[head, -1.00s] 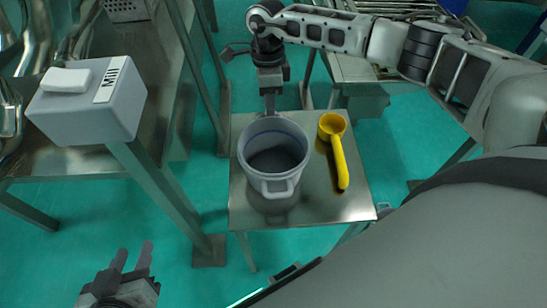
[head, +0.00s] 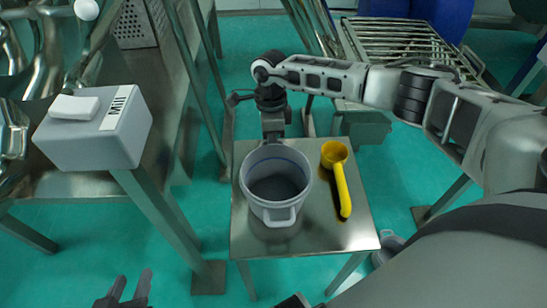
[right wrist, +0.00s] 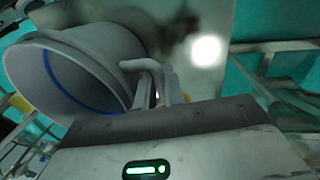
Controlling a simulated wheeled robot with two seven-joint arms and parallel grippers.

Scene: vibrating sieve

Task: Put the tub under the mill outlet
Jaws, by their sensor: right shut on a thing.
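The tub (head: 262,208) is a grey round bucket with a blue line inside its rim and a handle at its front. It appears upright on a small steel table (head: 335,232). My right gripper (head: 272,136) is at the tub's far side. In the right wrist view, the right gripper (right wrist: 157,92) is shut on a grey handle of the tub (right wrist: 110,42). My left gripper (head: 131,284) is at the bottom left, fingers apart and empty, partly cut off. I cannot make out the mill outlet clearly.
A yellow scoop (head: 342,185) lies right of the tub. A slatted steel rack (head: 400,45) stands at the back right.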

